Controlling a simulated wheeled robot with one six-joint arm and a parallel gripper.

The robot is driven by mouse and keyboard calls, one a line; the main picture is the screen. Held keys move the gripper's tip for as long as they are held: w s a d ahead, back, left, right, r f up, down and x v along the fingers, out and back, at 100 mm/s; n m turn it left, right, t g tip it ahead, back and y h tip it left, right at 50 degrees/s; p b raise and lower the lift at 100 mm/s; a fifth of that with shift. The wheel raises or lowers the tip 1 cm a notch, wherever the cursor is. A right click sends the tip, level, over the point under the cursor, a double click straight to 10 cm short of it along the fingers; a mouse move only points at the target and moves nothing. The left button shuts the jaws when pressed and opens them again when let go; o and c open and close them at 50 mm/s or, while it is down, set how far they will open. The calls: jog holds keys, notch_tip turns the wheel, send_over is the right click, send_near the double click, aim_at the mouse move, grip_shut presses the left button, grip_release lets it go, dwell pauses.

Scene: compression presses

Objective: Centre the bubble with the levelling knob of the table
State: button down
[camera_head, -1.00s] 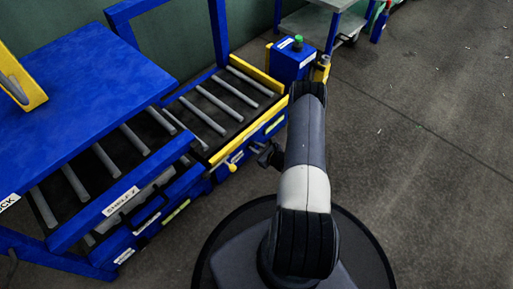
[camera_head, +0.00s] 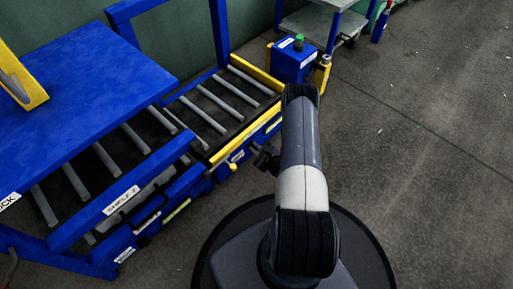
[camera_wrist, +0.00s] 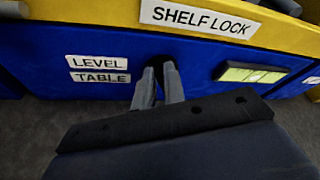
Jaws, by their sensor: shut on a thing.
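My gripper (camera_wrist: 160,88) is in the wrist view, its two grey fingers close together against the blue front panel (camera_wrist: 195,55). The labels LEVEL (camera_wrist: 96,62) and TABLE (camera_wrist: 102,77) are just left of the fingers. The yellow-green level vial (camera_wrist: 250,74) is to their right; I cannot tell exactly where its bubble sits. In the head view, the dark wrist end of my arm (camera_head: 265,158) is at the front of the roller table (camera_head: 215,105).
A yellow ledge labelled SHELF LOCK (camera_wrist: 198,18) runs above the panel. A blue box with a green button (camera_head: 298,42) stands behind the arm. The floor to the right is clear.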

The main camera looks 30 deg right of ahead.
dwell(0.4)
jog(key=c, duration=1.5)
grip_release()
